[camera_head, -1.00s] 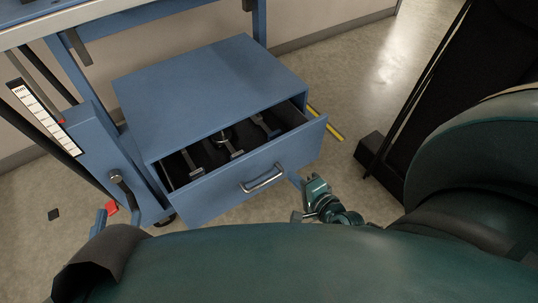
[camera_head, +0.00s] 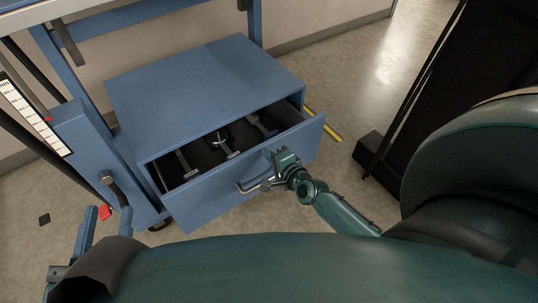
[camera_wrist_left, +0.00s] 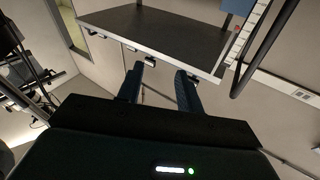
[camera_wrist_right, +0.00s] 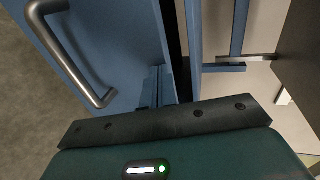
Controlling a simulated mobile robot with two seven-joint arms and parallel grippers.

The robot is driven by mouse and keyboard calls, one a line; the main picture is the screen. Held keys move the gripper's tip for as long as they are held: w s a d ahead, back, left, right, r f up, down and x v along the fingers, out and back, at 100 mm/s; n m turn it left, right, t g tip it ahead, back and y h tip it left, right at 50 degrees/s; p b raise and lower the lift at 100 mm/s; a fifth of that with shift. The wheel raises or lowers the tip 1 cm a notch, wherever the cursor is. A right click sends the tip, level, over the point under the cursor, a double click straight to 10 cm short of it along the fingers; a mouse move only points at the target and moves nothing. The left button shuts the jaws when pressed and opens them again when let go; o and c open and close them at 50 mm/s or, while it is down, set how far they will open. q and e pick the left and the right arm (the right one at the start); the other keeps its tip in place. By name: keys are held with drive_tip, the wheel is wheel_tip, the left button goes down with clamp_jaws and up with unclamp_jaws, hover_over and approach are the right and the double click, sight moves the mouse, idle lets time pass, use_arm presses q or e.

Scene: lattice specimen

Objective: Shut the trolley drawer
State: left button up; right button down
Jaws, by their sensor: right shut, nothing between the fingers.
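The trolley drawer stands open from a blue cabinet (camera_head: 200,90) under the trolley. Its blue front panel (camera_head: 225,195) carries a curved metal handle (camera_head: 243,188), which also shows in the right wrist view (camera_wrist_right: 62,50). Several tools lie in the drawer's dark inside. My right gripper (camera_head: 281,155) is shut and empty at the front panel, right of the handle and partly covering it. In the right wrist view its fingers (camera_wrist_right: 157,78) lie close against the panel; contact is unclear. My left gripper (camera_wrist_left: 160,72) is open and empty near a dark-topped surface, away from the drawer.
A trolley post with a white scale (camera_head: 35,120) stands left of the cabinet. A black structure (camera_head: 420,90) stands at right. Floor is open between it and the drawer.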

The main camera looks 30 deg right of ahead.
use_arm(q)
drive_tip(key=shift+s+d+r+h+b, duration=0.2)
drive_tip(key=shift+d+h+b, duration=0.25)
drive_tip(key=shift+b, duration=1.25)
use_arm(e)
drive_tip(key=w, duration=1.3)
drive_tip(key=shift+w+a+r, duration=0.15)
drive_tip(key=shift+a+r, duration=0.05)
drive_tip(key=shift+a, duration=0.25)
use_arm(q)
drive_tip(key=shift+a+t, duration=0.1)
drive_tip(key=shift+t, duration=0.2)
